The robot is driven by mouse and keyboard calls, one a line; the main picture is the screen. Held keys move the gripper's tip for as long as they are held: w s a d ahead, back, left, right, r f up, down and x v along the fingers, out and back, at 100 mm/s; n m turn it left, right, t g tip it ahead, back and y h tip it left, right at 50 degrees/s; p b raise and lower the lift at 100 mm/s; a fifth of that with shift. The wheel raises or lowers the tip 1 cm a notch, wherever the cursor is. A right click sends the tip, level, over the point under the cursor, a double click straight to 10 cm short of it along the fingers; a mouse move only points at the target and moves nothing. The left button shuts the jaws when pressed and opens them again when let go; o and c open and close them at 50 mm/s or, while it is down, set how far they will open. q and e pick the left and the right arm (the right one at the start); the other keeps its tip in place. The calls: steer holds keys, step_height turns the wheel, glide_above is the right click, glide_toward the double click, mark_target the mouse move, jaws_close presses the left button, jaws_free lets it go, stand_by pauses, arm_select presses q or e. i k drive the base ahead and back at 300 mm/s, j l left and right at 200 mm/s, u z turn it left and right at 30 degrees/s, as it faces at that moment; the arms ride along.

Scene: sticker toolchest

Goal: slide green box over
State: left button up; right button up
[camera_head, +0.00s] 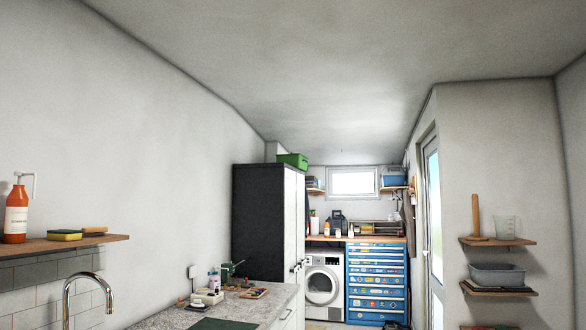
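A green box (293,160) sits on top of the tall dark cabinet (262,215), close to its front right edge. The cabinet has white doors on its right side. The blue toolchest (376,285) with many stickers on its drawers stands at the back, under a wooden worktop. Neither of my grippers is in view.
A grey counter (265,304) with several small items runs along the lower left, with a tap (85,290). A washing machine (323,285) stands beside the toolchest. Wall shelves (497,241) stick out at right. A wooden shelf (65,243) holds a red bottle.

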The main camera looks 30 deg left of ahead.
mark_target(298, 161)
steer(key=i+j+u, duration=0.25)
steer(key=i, duration=0.65)
steer(key=i+u, duration=0.25)
steer(key=i, duration=5.25)
